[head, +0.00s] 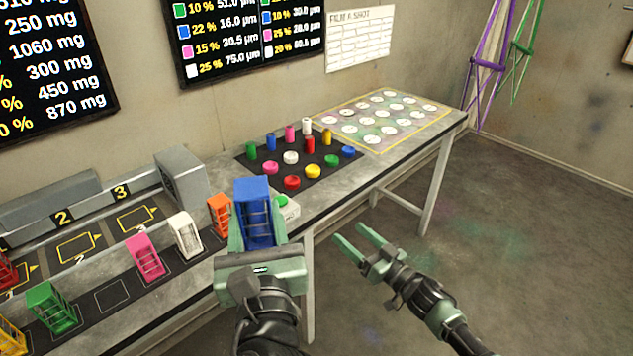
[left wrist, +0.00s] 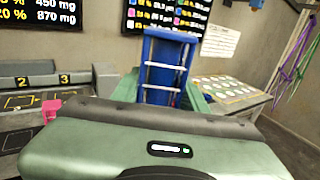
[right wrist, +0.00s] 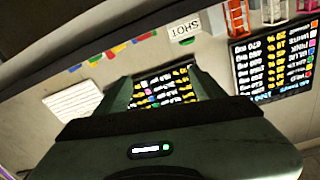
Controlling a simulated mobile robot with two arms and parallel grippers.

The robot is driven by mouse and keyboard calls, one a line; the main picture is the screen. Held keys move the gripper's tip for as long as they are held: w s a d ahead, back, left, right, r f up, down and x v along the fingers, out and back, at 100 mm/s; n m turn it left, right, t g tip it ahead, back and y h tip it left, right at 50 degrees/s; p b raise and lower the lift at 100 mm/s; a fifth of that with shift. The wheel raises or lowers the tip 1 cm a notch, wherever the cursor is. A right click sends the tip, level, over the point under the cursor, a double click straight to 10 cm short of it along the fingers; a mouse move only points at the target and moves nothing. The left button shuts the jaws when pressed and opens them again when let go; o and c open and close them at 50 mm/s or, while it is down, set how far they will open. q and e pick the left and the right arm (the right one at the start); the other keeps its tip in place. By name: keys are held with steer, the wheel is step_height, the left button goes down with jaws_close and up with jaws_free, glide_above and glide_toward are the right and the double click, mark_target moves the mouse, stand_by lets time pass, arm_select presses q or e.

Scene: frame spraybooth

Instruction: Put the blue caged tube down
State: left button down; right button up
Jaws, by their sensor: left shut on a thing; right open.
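The blue caged tube (head: 254,213) is upright between the fingers of my left gripper (head: 257,235), in front of the bench's edge in the head view. In the left wrist view the tube (left wrist: 164,72) shows its blue frame and pale crossbars between the green fingers. My left gripper is shut on it. My right gripper (head: 359,246) is open and empty, over the floor to the right of the tube. In the right wrist view nothing is between its fingers.
Orange (head: 219,215), white (head: 186,235), pink (head: 145,256) and green (head: 51,307) caged tubes stand on the bench at left. An empty outlined square (head: 111,294) lies between green and pink. A black mat (head: 257,177) holds coloured pots. A grey block (head: 181,178) stands behind.

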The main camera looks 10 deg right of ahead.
steer(key=s+a+r+n+g+y, duration=0.1)
steer(key=a+r+n+g+y, duration=0.2)
steer(key=r, duration=0.7)
steer(key=s+a+r+n+g+y, duration=0.15)
steer(key=a+r+n+y, duration=0.35)
steer(key=r, duration=0.5)
steer(key=s+a+r+n+g+y, duration=0.1)
steer(key=s+a+r+n+g, duration=0.2)
steer(key=s+r+g, duration=0.35)
steer(key=s+a+r+n+g, duration=0.2)
steer(key=s+r+n+g, duration=0.25)
steer(key=s, duration=0.25)
steer(key=a, duration=1.2)
steer(key=shift+r+m, duration=0.2)
steer(key=shift+m, duration=0.25)
steer(key=shift+g, duration=0.25)
